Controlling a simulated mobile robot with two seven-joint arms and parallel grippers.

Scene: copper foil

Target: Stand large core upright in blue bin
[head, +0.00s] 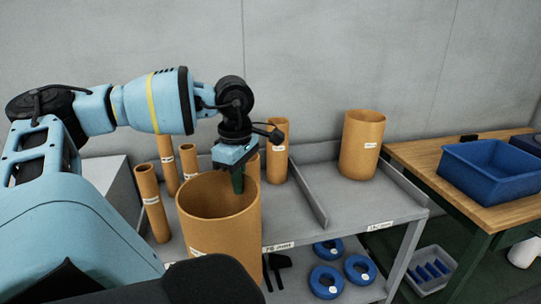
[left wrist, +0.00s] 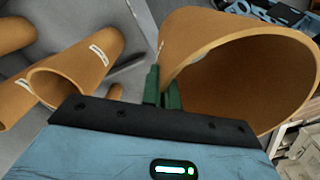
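A wide brown cardboard core (head: 248,220) stands upright, open end up, in front of the shelf in the head view. My left gripper (head: 237,182) points down at its rim. In the left wrist view, the green fingers (left wrist: 163,92) are shut on the rim of this large core (left wrist: 190,52), with the wall between them. The core's bottom is hidden, so I cannot tell whether it is off the shelf. The blue bin (head: 490,185) sits on the wooden table at the right, and its visible interior looks empty. My right gripper is not in view.
Another wide core (head: 362,148) stands on the grey shelf (head: 350,207), right of a low divider (head: 305,190). Several thin cores (head: 152,205) stand at the left and behind. Blue rings (head: 327,280) lie lower down. A grey crate (head: 430,270) is under the wooden table (head: 425,165).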

